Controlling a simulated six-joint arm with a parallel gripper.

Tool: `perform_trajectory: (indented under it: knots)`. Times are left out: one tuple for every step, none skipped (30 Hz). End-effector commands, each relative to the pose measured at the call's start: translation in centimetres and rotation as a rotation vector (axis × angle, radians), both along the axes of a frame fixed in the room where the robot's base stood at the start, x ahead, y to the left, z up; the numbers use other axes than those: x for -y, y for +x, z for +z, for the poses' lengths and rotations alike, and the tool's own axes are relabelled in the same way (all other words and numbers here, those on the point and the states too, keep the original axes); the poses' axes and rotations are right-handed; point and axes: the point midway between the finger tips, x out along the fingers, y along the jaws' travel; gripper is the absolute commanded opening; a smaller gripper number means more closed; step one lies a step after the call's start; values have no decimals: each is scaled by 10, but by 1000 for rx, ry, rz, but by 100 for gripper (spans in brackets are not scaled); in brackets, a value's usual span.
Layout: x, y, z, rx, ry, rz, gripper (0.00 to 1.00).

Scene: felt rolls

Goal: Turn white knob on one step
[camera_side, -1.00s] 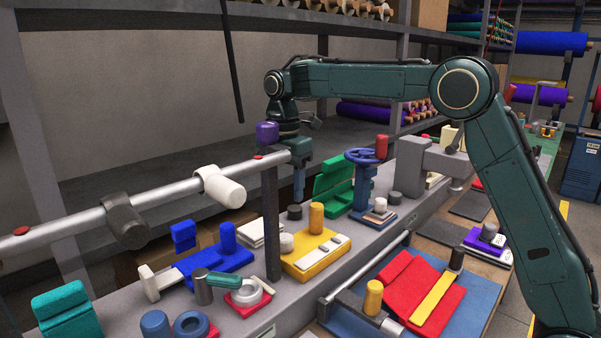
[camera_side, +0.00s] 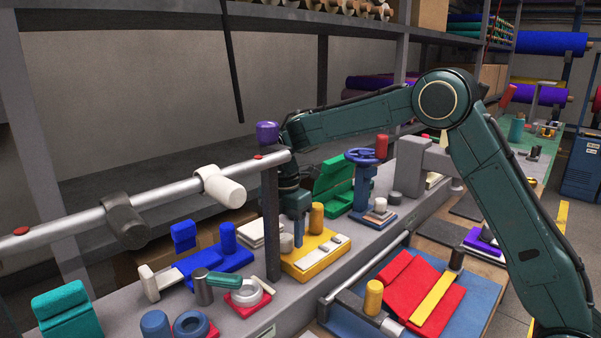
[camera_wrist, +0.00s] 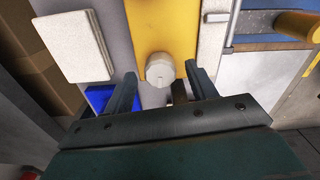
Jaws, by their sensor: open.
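The white knob (camera_wrist: 160,72) is a short round cap with a thin line across its top. It sits on a yellow plate (camera_wrist: 181,18) in the wrist view. In the side view the white knob (camera_side: 286,243) shows near the left end of the yellow base, beside an orange post (camera_side: 317,216). My gripper (camera_side: 298,240) points down over the yellow base, close by the knob. In the wrist view my gripper (camera_wrist: 160,78) is open, one finger on each side of the knob with gaps between. I cannot tell how low the fingertips reach beside it.
A dark upright post (camera_side: 271,225) carrying a grey rail stands just in front of my gripper in the side view. A blue handwheel (camera_side: 365,155) stands to the right. A white pad (camera_wrist: 73,45) lies left of the yellow plate, and a blue block (camera_side: 216,262) further left.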

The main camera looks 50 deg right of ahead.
Motion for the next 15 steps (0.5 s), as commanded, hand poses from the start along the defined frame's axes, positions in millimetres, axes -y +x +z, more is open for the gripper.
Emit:
perform_trajectory:
  knots:
    - [0, 0, -2, -1, 0, 0, 57]
    - [0, 0, -3, 0, 0, 0, 57]
    - [0, 0, -3, 0, 0, 0, 57]
    - [0, 0, -4, 0, 0, 0, 57]
    - [0, 0, -4, 0, 0, 0, 57]
    - [0, 0, -4, 0, 0, 0, 57]
    - [0, 0, -4, 0, 0, 0, 57]
    - [0, 0, -4, 0, 0, 0, 57]
    - [0, 0, -4, 0, 0, 0, 57]
    - [0, 0, -4, 0, 0, 0, 57]
    - [0, 0, -4, 0, 0, 0, 55]
    - [0, 0, -4, 0, 0, 0, 47]
    - [0, 0, -4, 0, 0, 0, 41]
    - [0, 0, -4, 0, 0, 0, 35]
    - [0, 0, -4, 0, 0, 0, 27]
